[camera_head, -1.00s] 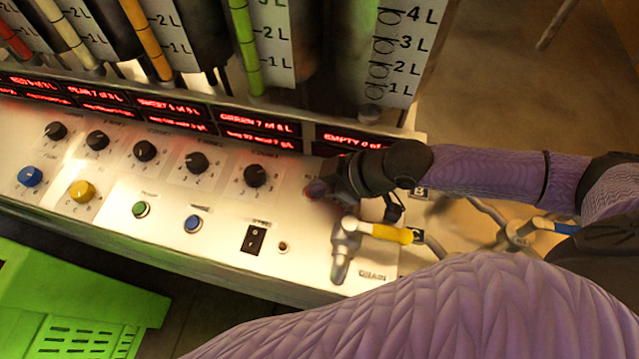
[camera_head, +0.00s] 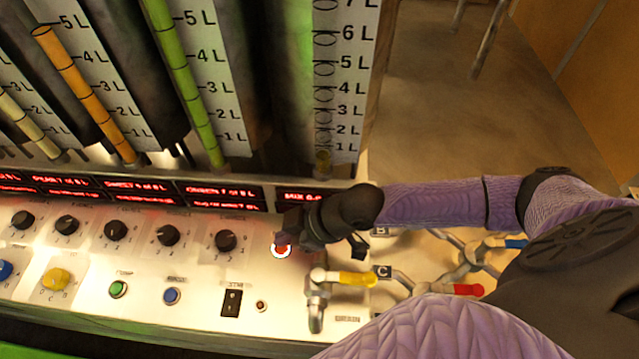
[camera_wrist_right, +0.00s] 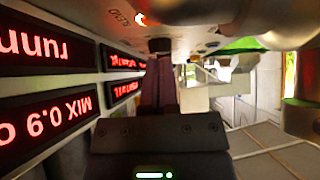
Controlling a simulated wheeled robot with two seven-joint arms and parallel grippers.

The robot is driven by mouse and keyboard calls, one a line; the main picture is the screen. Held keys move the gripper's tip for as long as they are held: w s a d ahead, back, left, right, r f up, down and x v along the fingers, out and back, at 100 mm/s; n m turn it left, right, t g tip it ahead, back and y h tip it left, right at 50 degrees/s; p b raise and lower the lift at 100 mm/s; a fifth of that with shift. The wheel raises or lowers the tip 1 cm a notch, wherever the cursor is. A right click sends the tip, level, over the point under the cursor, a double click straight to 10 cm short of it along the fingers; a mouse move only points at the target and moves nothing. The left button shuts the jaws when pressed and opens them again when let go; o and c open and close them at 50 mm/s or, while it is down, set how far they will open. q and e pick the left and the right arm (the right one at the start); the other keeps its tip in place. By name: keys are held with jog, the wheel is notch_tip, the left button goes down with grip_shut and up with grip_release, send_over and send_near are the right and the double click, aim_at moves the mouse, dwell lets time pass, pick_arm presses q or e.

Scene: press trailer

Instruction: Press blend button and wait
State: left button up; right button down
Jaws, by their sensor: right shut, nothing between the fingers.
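The blend button (camera_head: 281,251) glows red-white on the pale control panel (camera_head: 200,263), near its right end. The lit ring also shows in the wrist view (camera_wrist_right: 140,19) beside an upside-down label. My right gripper (camera_head: 287,239) is shut and empty, its fingertips right at the button and partly covering it. In the wrist view the shut fingers (camera_wrist_right: 160,46) reach to the panel beside the glow; I cannot tell whether they touch it. The display above (camera_head: 312,198) begins with "MIX"; in the wrist view it reads "MIX 0.9" (camera_wrist_right: 45,125). My left gripper is out of view.
A yellow-handled drain valve (camera_head: 345,279) sits just right of and below the button. Black knobs (camera_head: 226,240) and green (camera_head: 118,289) and blue (camera_head: 171,296) buttons lie left. Graduated tubes (camera_head: 190,90) stand behind. More pipes and a red-handled valve (camera_head: 464,289) lie right.

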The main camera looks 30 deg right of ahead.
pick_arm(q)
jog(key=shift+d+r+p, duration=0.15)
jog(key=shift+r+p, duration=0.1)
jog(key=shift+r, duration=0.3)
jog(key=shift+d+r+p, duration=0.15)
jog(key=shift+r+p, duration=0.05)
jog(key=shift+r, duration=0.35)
pick_arm(e)
jog(key=v, duration=1)
jog(key=shift+r, duration=0.2)
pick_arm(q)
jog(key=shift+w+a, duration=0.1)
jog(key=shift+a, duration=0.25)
pick_arm(e)
jog(key=shift+w, duration=0.15)
pick_arm(q)
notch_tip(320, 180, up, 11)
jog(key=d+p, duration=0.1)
jog(key=p, duration=0.9)
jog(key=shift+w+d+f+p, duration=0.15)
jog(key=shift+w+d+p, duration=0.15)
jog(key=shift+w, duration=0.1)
pick_arm(e)
notch_tip(320, 180, up, 10)
